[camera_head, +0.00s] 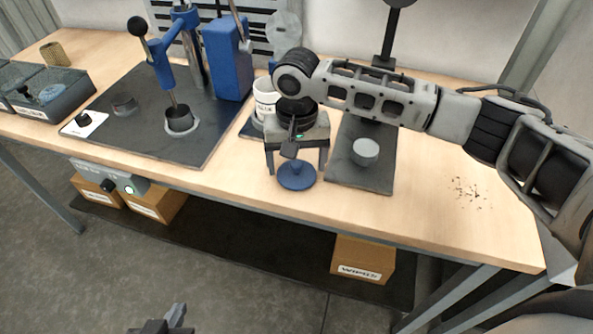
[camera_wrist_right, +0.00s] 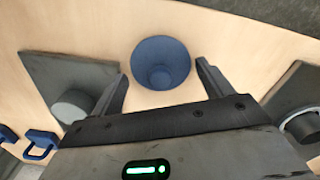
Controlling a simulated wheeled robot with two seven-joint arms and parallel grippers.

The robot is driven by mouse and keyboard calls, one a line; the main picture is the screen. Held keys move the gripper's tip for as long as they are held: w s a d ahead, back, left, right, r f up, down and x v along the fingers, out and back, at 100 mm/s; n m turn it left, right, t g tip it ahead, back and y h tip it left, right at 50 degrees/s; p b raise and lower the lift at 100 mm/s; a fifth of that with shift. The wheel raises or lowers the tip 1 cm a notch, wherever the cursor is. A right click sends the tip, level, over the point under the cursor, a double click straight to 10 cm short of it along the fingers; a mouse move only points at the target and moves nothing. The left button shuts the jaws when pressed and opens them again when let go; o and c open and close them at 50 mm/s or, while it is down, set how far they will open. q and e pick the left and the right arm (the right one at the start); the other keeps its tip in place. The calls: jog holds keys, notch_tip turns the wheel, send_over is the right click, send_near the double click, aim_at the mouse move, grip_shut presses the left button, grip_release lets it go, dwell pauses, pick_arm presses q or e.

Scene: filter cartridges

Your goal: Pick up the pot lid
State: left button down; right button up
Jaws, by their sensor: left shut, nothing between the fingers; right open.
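The pot lid (camera_head: 296,177) is a blue disc with a round knob, lying on the wooden table near its front edge. It also shows in the right wrist view (camera_wrist_right: 161,50), with the knob facing the camera. My right gripper (camera_head: 295,168) is open and reaches down over the lid, one finger on each side. In the right wrist view its fingers (camera_wrist_right: 163,75) stand apart with the lid between and beyond them; I cannot tell whether they touch it. My left gripper (camera_head: 165,323) is shut and empty, low at the bottom edge, away from the table.
A dark mat (camera_head: 347,176) with a grey cylinder (camera_head: 366,150) lies right of the lid. A white mug (camera_head: 265,98) stands behind my right gripper. A blue press (camera_head: 228,62) on a large dark mat (camera_head: 135,143) stands left. The right table end is mostly clear.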

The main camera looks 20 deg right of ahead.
jog(key=shift+f, duration=0.55)
jog(key=c, duration=0.6)
jog(key=shift+r, duration=0.15)
